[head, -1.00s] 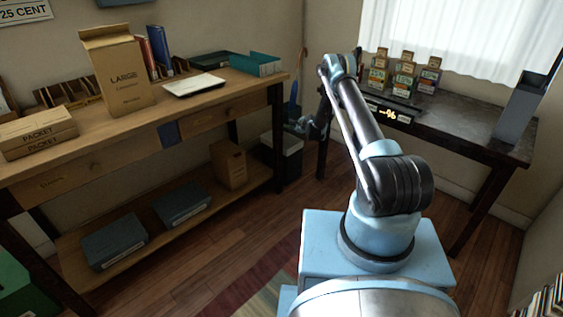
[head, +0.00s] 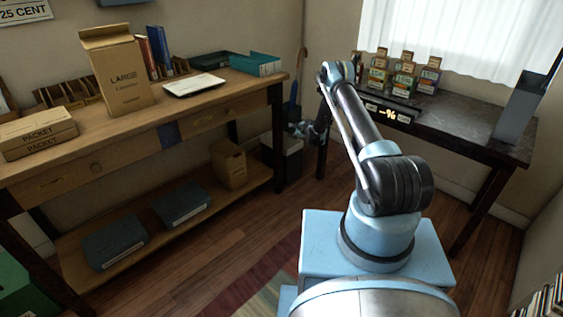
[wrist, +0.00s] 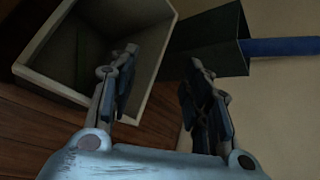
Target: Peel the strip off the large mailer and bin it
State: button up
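The large mailer (head: 124,78) is a tall brown cardboard packet marked LARGE. It stands upright on the wooden desk at left in the head view, its top flap raised. I cannot make out a strip on it. My gripper (wrist: 163,58) is open, with nothing visible between its fingers. In the head view my gripper (head: 312,132) is small, by the gap between the two desks. A pale square bin (wrist: 150,100) is beyond the left finger in the wrist view, its visible interior dark and without a clear strip. The bin also shows in the head view (head: 290,160).
A dark desk (head: 465,125) stands at right.

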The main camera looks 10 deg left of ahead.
jog(key=v, duration=1.2)
